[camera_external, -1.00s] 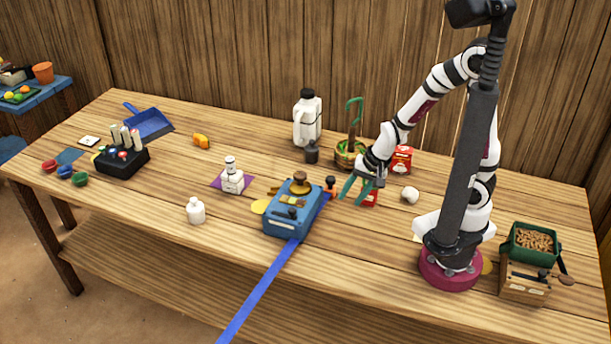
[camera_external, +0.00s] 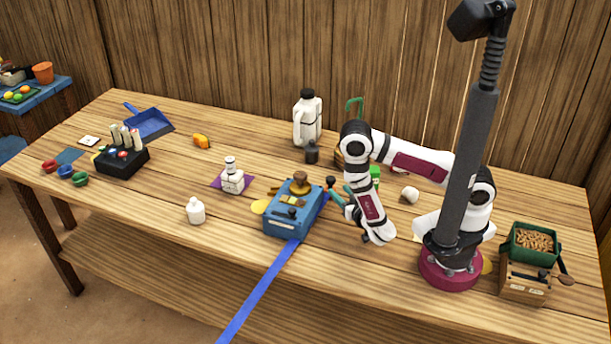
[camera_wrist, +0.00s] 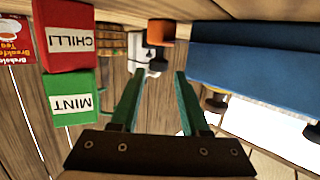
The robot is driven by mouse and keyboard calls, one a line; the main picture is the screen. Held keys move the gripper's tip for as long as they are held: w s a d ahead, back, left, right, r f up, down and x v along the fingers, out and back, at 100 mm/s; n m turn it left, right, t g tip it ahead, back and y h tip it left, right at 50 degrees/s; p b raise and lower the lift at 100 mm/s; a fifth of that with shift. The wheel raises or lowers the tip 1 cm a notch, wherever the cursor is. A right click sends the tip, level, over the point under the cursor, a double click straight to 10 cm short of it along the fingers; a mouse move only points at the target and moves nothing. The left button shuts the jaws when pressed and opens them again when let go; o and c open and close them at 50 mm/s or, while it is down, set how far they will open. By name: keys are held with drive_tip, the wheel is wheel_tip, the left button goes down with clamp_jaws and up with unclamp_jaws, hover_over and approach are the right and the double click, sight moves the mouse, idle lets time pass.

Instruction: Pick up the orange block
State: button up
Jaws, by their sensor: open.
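An orange block (camera_wrist: 161,30) shows in the wrist view, beside the blue balance case (camera_wrist: 255,65). It lies just beyond my fingertips, roughly in line with the gap between them, apart from both. My gripper (camera_wrist: 157,78) is open and empty, with its two teal fingers spread. In the external view, my gripper (camera_external: 339,194) is low over the table at the right end of the blue balance case (camera_external: 283,222). My arm and fingers hide that spot, so the block cannot be made out there. A small orange-yellow object (camera_external: 201,141) lies far off at the back left.
A green MINT box (camera_wrist: 72,98) and a red CHILLI box (camera_wrist: 65,35) stand close to my gripper; the green box (camera_external: 375,175) also shows behind my forearm. A black knob (camera_external: 331,182) sits by my fingers.

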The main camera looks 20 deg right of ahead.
sight(333, 182)
drive_tip(key=w, duration=0.6)
drive_tip(key=shift+f, duration=0.3)
drive_tip(key=shift+s, duration=0.1)
clamp_jaws()
